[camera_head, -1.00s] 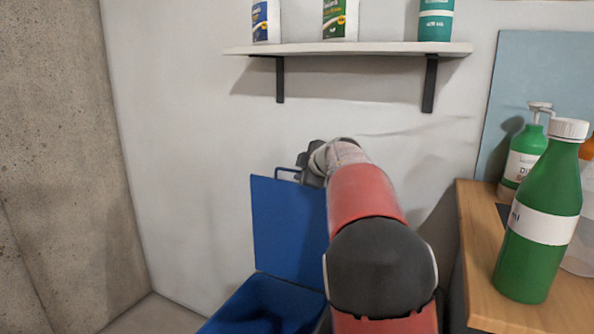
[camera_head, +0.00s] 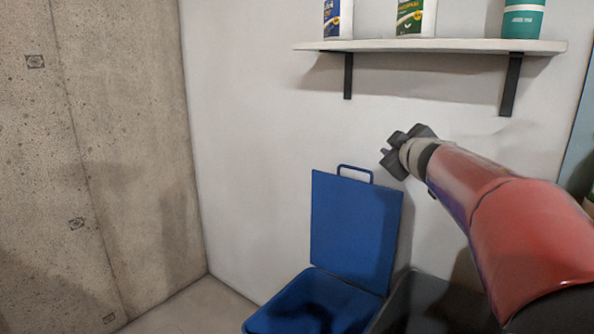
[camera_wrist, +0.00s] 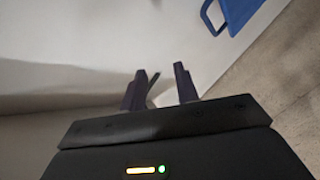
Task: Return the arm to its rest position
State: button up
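My gripper (camera_head: 392,160) is at the end of my red arm, in front of the white wall, above and to the right of the raised blue lid (camera_head: 355,228). In the wrist view my gripper (camera_wrist: 160,88) shows two dark fingers standing apart with nothing between them. The blue bin (camera_head: 315,305) stands below with its lid up against the wall. A blue handle and part of the lid (camera_wrist: 236,12) also show at the top right of the wrist view.
A white wall shelf (camera_head: 430,46) on black brackets holds several bottles, including a blue-labelled one (camera_head: 338,18), a green-labelled one (camera_head: 410,18) and a teal one (camera_head: 523,20). A concrete wall (camera_head: 90,150) is at left. A dark container (camera_head: 425,300) stands right of the bin.

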jog(key=s+d+f+m+g+h, duration=0.1)
jog(key=s+d+f+m+h, duration=0.1)
jog(key=s+m+h, duration=0.5)
jog(key=s+a+f+m+g+y, duration=0.1)
jog(key=s+a+f+g+y, duration=0.2)
jog(key=s+f, duration=0.8)
jog(key=s+a+f+m+g+y, duration=0.1)
jog(key=s+a+f+g+y, duration=0.3)
jog(key=s+a+f+g, duration=0.3)
jog(key=s+a+f, duration=0.2)
jog(key=s+f, duration=0.3)
jog(key=s, duration=0.6)
jog(key=shift+a, duration=0.2)
